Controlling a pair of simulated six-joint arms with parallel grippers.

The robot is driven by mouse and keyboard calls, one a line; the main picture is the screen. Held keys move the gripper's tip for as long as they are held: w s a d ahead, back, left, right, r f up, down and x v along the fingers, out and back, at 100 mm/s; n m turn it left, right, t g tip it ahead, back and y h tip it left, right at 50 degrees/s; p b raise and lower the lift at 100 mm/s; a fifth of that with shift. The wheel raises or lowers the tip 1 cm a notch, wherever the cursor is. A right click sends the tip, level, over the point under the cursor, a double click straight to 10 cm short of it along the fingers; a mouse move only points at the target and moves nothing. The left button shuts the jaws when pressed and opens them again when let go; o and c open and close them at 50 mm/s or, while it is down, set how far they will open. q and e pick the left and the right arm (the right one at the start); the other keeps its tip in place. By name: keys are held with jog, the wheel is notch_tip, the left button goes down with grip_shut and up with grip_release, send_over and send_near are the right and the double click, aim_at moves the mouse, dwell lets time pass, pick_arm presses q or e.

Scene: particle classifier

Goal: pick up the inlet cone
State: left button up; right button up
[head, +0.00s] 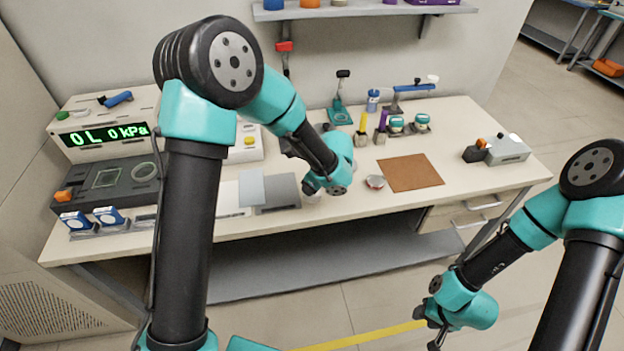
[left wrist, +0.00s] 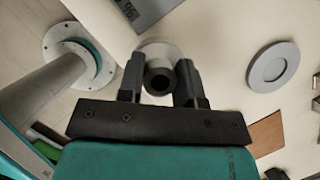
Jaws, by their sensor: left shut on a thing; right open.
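The inlet cone (left wrist: 160,60) is a pale, round piece with a dark central hole, seen from above in the left wrist view. My left gripper (left wrist: 160,80) has one finger on each side of its narrow neck and is shut on it. The wide pale rim shows beyond the fingertips. In the head view, my left wrist hangs over the table's front middle and hides most of the cone; a bit of pale surface (head: 312,198) shows below it. I cannot tell whether the cone touches the table. My right gripper (head: 434,328) is open and empty, off the table's front right.
A round grey part (left wrist: 273,66) lies beside the cone. A grey plate (head: 278,192) lies left of my left wrist. Bottles and tools stand behind.

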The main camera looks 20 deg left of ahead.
pick_arm(q)
jog(key=s+d+r, duration=0.1)
jog(key=s+d, duration=0.2)
jog(key=s, duration=0.8)
jog(key=shift+s+d, duration=0.15)
jog(key=shift+s, duration=0.05)
jog(key=shift+w, duration=0.1)
